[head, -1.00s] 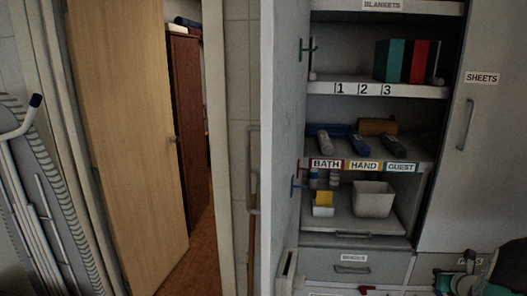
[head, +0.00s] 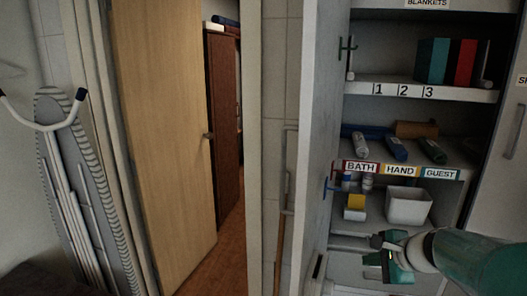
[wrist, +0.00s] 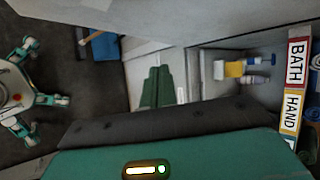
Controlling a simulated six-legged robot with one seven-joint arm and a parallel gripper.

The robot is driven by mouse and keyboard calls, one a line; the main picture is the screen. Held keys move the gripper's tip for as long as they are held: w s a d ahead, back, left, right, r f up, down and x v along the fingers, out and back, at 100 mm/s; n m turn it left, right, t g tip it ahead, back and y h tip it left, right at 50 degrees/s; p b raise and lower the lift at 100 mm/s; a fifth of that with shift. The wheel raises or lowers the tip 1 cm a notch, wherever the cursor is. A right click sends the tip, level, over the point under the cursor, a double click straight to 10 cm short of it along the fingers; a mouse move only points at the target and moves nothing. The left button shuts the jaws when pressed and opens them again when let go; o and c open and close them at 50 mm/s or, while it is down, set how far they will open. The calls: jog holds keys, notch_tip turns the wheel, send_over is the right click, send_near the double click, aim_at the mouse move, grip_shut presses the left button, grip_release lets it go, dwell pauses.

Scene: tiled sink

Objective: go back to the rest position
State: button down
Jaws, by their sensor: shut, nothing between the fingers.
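My gripper (head: 378,242) is at the lower right of the head view, in front of the lower part of the open cupboard. Behind it my teal and white arm runs off to the right edge. In the wrist view its two dark green fingers (wrist: 157,88) lie together, with nothing held between them. A bright sliver of cupboard shows beside them. The fingertips look apart from the bin and shelf items.
The cupboard holds a white bin (head: 408,206), a yellow sponge-like item (head: 355,202), rolled towels (head: 394,148) and coloured boxes (head: 462,62). Its open door (head: 316,130) stands left of the shelves. A wooden door (head: 165,130) and an ironing board (head: 75,185) are further left.

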jog(key=s+a+r+n+g+h, duration=0.1)
jog(key=s+a+n+h, duration=0.1)
jog(key=s+a+n, duration=0.4)
jog(key=s+a+r+n+g+h, duration=0.1)
jog(key=s+a+n, duration=0.5)
jog(key=s+n, duration=0.5)
jog(key=shift+s+a+r+n+g+h, duration=0.2)
jog(key=shift+s+n+g+h, duration=0.2)
jog(key=shift+s, duration=1.3)
